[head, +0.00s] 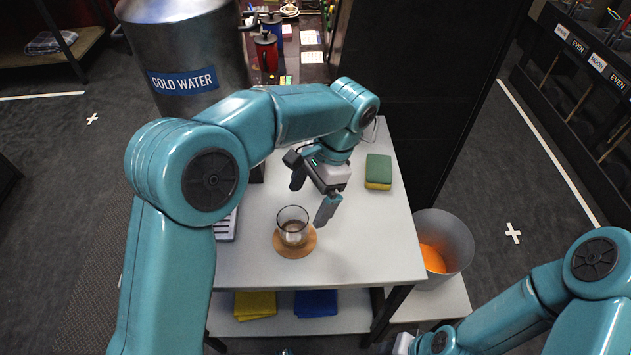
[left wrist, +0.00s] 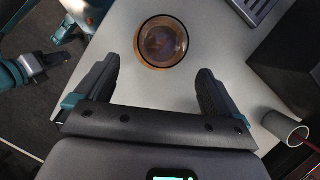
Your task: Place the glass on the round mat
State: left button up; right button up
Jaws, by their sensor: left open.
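The clear glass (head: 292,217) stands upright on the round brown mat (head: 289,251) on the white table; the mat shows around its base. In the left wrist view, the glass (left wrist: 163,40) is seen from above, ahead of the fingers, with the mat (left wrist: 148,65) beneath it. My left gripper (head: 312,192) is open and empty, behind and slightly right of the glass, apart from it. Its two spread fingers also show in the left wrist view (left wrist: 157,85). My right gripper (left wrist: 45,62) shows small at the left of that view; its jaw state is unclear.
A green and yellow sponge (head: 378,171) lies at the table's right. A grey bin (head: 455,242) stands beside the table. A large metal COLD WATER tank (head: 183,50) is behind left. A grey slotted tray (head: 227,226) lies left of the mat. The table right of the mat is clear.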

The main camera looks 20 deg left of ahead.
pick_arm(q)
jog(key=v, duration=0.4)
jog(key=shift+r, duration=0.2)
